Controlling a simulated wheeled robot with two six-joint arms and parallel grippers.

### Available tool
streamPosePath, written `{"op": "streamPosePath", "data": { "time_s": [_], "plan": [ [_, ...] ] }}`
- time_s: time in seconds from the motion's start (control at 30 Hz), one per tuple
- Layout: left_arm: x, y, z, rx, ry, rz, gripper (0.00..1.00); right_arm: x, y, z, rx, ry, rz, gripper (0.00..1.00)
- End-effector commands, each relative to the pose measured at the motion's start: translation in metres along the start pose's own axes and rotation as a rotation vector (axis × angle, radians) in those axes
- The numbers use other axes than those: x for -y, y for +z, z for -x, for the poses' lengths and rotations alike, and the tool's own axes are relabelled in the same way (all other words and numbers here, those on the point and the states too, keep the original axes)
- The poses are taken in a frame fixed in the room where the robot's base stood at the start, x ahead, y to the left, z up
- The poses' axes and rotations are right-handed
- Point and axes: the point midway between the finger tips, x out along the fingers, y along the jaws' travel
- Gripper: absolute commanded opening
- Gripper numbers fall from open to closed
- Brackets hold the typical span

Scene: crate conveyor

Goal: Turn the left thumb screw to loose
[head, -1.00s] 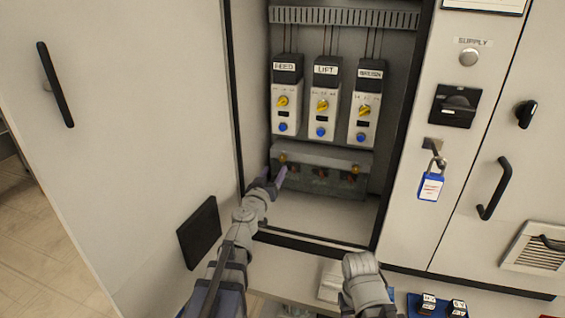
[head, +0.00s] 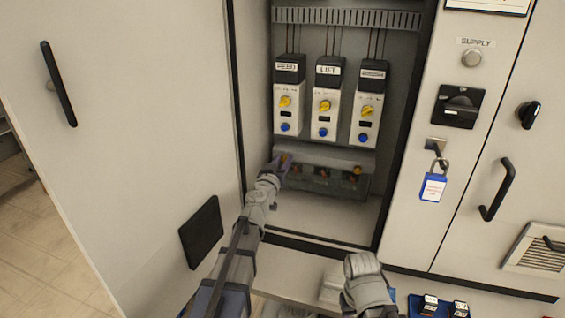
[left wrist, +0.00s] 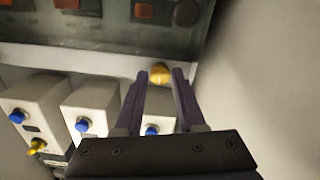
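The left thumb screw is a small brass knob, seen in the left wrist view (left wrist: 160,73) between the tips of my left gripper (left wrist: 161,76). The fingers stand apart, one on each side of the knob, with a slight gap visible; I see no firm grip. In the head view my left gripper (head: 280,163) reaches into the cabinet at the left end of the clear terminal cover (head: 325,180) and hides the left screw. The right thumb screw (head: 357,170) shows at the cover's other end.
Modules with yellow knobs and blue buttons, one labelled LIFT (head: 325,105), stand above the cover. The cabinet's side wall is close to my left gripper. The open door (head: 130,150) is at left; a blue padlock (head: 433,187) hangs at right.

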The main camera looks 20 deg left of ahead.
Motion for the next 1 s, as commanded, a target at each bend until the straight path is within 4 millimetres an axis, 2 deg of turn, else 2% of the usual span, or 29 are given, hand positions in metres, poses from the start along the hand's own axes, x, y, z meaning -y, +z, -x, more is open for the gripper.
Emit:
{"op": "streamPosePath", "data": {
  "time_s": [0.03,0.33,0.77,1.0],
  "plan": [
    [0.0000,0.0000,0.0000,0.000,0.000,0.000,0.32,0.0000,0.0000,0.0000,0.000,0.000,0.000,0.50],
    [0.0000,0.0000,0.0001,0.000,0.000,0.000,0.00,0.0000,0.0000,0.0000,0.000,0.000,0.000,0.50],
    [0.0001,0.0000,0.0001,0.000,0.000,0.018,0.00,0.0000,0.0000,0.0000,0.000,0.000,0.000,0.50],
    [0.0004,0.0001,0.0002,0.000,0.000,0.138,0.00,0.0000,0.0000,-0.0001,0.000,0.000,0.000,0.50]
  ]
}}
